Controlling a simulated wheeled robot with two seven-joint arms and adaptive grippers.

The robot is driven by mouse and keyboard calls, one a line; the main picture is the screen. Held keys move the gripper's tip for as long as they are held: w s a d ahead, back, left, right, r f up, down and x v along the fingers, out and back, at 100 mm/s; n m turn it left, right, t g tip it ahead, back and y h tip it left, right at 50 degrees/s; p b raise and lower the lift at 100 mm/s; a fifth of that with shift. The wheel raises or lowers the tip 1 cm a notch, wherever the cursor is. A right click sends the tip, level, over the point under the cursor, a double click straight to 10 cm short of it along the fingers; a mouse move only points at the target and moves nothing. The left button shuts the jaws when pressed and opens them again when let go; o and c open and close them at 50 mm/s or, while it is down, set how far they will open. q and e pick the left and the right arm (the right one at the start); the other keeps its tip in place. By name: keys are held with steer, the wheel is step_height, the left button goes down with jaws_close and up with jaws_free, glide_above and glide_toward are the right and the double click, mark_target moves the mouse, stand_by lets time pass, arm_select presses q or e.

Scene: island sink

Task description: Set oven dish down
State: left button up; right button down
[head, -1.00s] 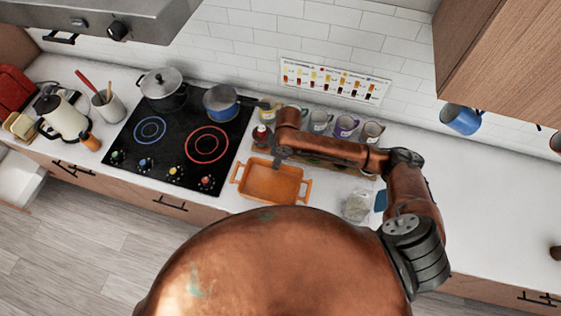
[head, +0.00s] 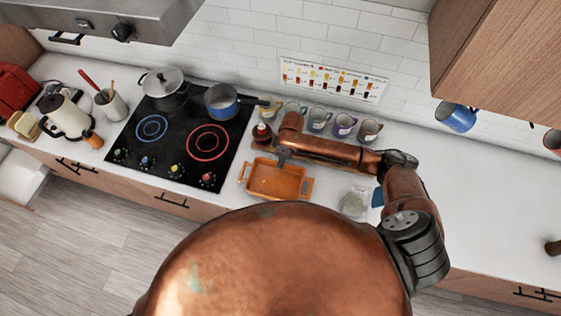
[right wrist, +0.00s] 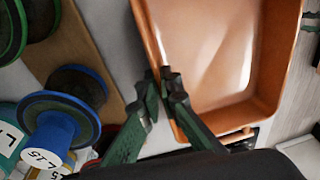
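The orange oven dish (head: 272,181) is a rectangular pan with two side handles, level or nearly so, over the white counter just right of the stove. I cannot tell whether its base touches the counter. My right gripper (head: 283,157) is at the dish's back wall. In the right wrist view the dish (right wrist: 215,60) fills the upper right, and my right gripper's fingers (right wrist: 165,76) close on its wall, one on the inside and one on the outside. My left gripper is not in view.
A black stove (head: 180,137) with a blue pan (head: 222,102) and a grey pot (head: 165,88) is left of the dish. Several mugs (head: 343,125) stand on a wooden rack behind my right arm. A clear item (head: 355,202) lies right of the dish. The far-right counter is mostly clear.

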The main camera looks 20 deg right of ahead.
steer(key=c, duration=2.6)
jaws_free()
steer(key=shift+w+a+f, duration=0.1)
steer(key=shift+w+f, duration=0.15)
steer(key=shift+w, duration=0.2)
steer(key=shift+w+f, duration=0.2)
steer(key=shift+w, duration=0.25)
steer(key=o, duration=0.4)
steer(key=shift+w+f, duration=0.25)
steer(key=shift+w, duration=0.15)
steer(key=shift+c, duration=0.2)
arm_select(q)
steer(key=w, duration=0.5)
arm_select(e)
steer(key=shift+o, duration=0.4)
steer(key=shift+s+r, duration=0.25)
steer(key=shift+s, duration=0.2)
steer(key=shift+w+r, duration=0.25)
steer(key=shift+r, duration=0.45)
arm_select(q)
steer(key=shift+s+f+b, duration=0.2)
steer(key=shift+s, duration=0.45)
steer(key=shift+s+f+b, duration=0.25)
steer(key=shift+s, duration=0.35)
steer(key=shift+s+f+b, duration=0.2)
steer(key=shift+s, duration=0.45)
arm_select(e)
step_height(320, 180, up, 11)
steer(key=d, duration=0.2)
